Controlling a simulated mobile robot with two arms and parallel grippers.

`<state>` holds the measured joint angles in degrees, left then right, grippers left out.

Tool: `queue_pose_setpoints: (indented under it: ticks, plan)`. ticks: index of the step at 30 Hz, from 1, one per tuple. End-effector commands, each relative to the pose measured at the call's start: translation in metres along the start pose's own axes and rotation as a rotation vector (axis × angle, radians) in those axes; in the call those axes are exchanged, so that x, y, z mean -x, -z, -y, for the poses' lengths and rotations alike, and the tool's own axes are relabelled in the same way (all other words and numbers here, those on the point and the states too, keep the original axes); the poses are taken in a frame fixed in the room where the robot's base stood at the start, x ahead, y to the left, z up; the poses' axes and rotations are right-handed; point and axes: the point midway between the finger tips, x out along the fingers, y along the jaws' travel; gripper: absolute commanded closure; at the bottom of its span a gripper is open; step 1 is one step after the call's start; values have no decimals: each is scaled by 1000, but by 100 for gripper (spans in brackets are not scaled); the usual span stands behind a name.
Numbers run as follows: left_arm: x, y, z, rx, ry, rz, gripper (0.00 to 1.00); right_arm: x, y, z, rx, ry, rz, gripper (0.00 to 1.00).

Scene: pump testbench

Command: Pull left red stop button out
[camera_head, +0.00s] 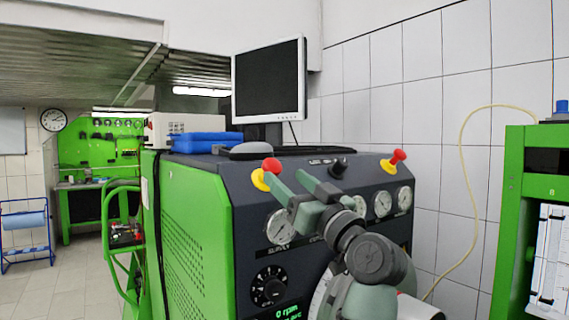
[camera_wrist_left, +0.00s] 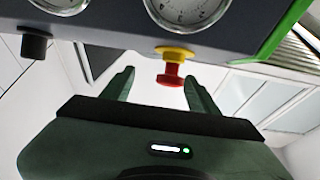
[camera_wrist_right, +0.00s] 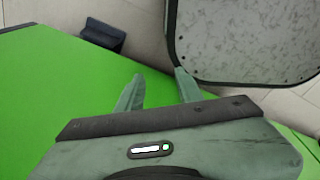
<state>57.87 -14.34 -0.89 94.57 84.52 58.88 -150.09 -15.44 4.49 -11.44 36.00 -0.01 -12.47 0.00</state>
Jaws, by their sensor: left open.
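The left red stop button (camera_head: 271,165) with its yellow collar (camera_head: 261,179) sticks out of the upper left of the dark control panel in the head view. In the left wrist view the red button (camera_wrist_left: 171,75) shows between the fingers, nearer the right finger. My left gripper (camera_head: 286,179) is open, its fingertips close to the button; I cannot tell whether they touch it. My right gripper (camera_wrist_right: 160,75) shows only in its wrist view, open and empty above a green surface.
A second red button (camera_head: 398,156) with a yellow collar is at the panel's right. Round gauges (camera_head: 383,204) and a black knob (camera_head: 338,167) sit on the panel. A monitor (camera_head: 269,80) and a blue case (camera_head: 207,142) stand on top.

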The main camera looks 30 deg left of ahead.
Motion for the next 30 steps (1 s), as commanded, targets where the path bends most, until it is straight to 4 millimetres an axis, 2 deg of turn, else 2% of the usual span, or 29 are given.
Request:
queue_pose_setpoints:
  ticks: [3,9,12,16,22,28,30]
  plan:
    - [-8,2,0,-7,3,16,40,4,-4,1,0,1,5,64]
    - [-39,3,1,-9,6,13,40,19,-42,7,0,9,62,64]
    - [-55,2,2,-8,6,13,40,25,-51,9,0,11,75,64]
    - [-70,1,1,-7,3,12,40,29,-44,8,0,10,66,64]
    - [-79,0,1,-5,2,12,40,29,-15,3,1,5,22,64]
    - [-79,-1,1,-5,2,13,40,28,-16,3,1,5,25,64]
    - [-78,-1,1,-5,2,13,60,29,-20,4,1,5,31,64]
